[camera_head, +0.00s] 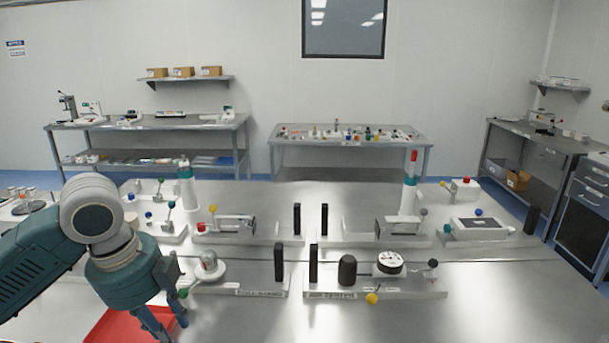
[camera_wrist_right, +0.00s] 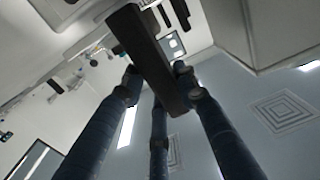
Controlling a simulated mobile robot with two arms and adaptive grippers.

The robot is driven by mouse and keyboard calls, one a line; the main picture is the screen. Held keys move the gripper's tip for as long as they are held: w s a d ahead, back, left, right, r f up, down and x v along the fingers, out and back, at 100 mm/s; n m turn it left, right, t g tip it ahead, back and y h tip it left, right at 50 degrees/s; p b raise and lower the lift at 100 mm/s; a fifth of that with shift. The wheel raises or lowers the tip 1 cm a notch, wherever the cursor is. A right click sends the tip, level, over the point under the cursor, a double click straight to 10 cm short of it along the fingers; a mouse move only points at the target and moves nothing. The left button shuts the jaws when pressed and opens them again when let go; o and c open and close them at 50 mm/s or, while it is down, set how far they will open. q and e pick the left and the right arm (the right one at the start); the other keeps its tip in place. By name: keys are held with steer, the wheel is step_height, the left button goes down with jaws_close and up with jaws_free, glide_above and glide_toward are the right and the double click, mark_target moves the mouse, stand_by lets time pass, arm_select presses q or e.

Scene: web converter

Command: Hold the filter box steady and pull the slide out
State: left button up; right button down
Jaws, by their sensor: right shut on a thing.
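My left gripper (camera_head: 168,318) is at the lower left of the head view, over the edge of a red tray (camera_head: 108,328). Its fingers look spread, with nothing visible between them. My right gripper (camera_wrist_right: 160,85) shows only in the right wrist view, with its fingertips at a dark, straight-edged bar (camera_wrist_right: 145,55). It is shut on this bar. I cannot tell which part of the bench the bar is. I cannot pick out the filter box or its slide with certainty in either view.
A steel bench (camera_head: 480,320) carries several fixtures, including a dial gauge (camera_head: 390,262), black upright plates (camera_head: 297,219) and a flat screen unit (camera_head: 480,228). White posts stand behind them. The bench's front right is clear. Side tables (camera_head: 345,134) stand along the walls.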

steer(key=shift+d+f+p, duration=0.2)
steer(key=shift+f+p, duration=0.05)
steer(key=shift+p, duration=0.1)
stand_by(0.3)
steer(key=c, duration=1.3)
jaws_free()
steer(key=shift+c, duration=0.2)
steer(key=shift+o, duration=0.6)
steer(key=shift+r, duration=0.1)
steer(key=shift+w, duration=0.1)
steer(key=shift+s, duration=0.35)
steer(key=s, duration=1.1)
steer(key=shift+s+d, duration=0.2)
steer(key=shift+s, duration=0.1)
